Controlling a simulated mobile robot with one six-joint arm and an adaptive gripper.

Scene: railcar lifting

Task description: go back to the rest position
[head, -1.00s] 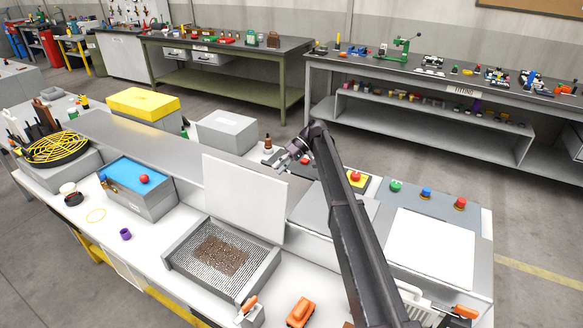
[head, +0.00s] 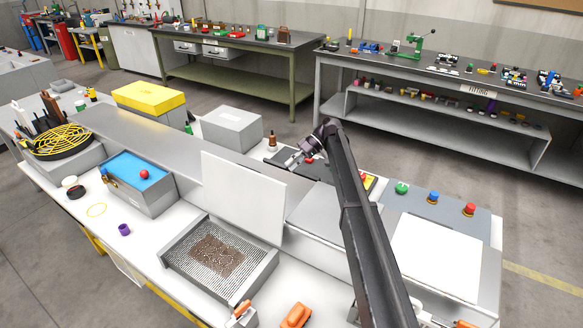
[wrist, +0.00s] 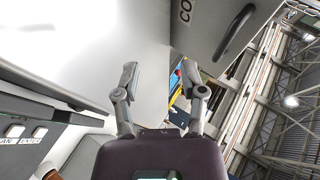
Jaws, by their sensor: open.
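My gripper (head: 292,163) shows in the head view at the end of my dark arm, above the back part of the white bench. Its fingers point left and a little down, near a dark panel. In the wrist view my gripper (wrist: 165,84) has its two fingers spread apart, with nothing between them. A pale flat surface fills the left of that view, and a grey box with a dark handle (wrist: 236,32) is beyond the fingertips.
An upright white panel (head: 242,195) stands left of my arm, behind a mesh tray (head: 185,262). A red button (head: 469,209) and others stand at the right. A grey box (head: 232,128) and a brown bottle (head: 272,141) are near my gripper. Floor shows behind the bench.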

